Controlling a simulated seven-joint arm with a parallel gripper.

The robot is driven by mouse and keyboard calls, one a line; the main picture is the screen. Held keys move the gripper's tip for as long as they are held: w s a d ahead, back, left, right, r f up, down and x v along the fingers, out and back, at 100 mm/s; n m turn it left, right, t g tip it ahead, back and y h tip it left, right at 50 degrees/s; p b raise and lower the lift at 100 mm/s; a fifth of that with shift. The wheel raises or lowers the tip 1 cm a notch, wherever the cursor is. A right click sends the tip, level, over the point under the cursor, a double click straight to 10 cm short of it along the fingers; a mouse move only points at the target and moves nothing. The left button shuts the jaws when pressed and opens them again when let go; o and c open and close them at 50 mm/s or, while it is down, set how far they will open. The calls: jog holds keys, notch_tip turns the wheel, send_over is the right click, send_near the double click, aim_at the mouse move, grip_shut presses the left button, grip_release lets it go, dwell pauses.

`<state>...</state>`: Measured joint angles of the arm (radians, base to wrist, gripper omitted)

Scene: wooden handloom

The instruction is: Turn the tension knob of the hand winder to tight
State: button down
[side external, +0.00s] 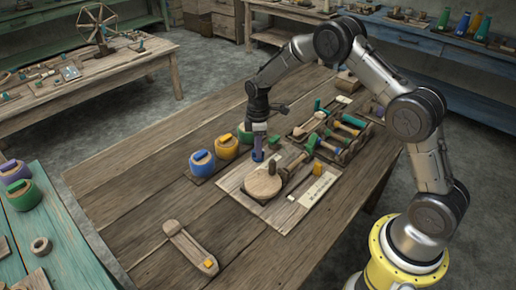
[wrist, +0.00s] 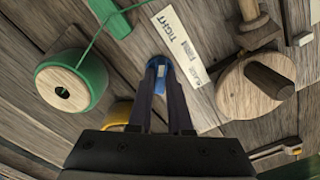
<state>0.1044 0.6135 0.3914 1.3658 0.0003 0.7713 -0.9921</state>
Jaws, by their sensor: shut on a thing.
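I cannot tell whether this is the tension knob. A label strip (side external: 318,188) lies on the board; in the wrist view it (wrist: 178,32) reads TIGHT, then FIRM, then a smaller word. The blue piece is nearest the TIGHT end. A round wooden disc (side external: 262,187) with a dark bar (wrist: 269,80) sits apart from my fingers.
Blue (side external: 202,163) and yellow (side external: 226,147) spools stand left of my gripper. A green spool (wrist: 72,82) trails a green thread. A tool tray (side external: 345,152) lies behind the board. A wooden shuttle (side external: 190,247) lies in front; the table's left part is clear.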

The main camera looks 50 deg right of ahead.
jog(key=c, duration=0.8)
grip_release()
jog(key=shift+c, duration=0.2)
notch_tip(320, 180, up, 14)
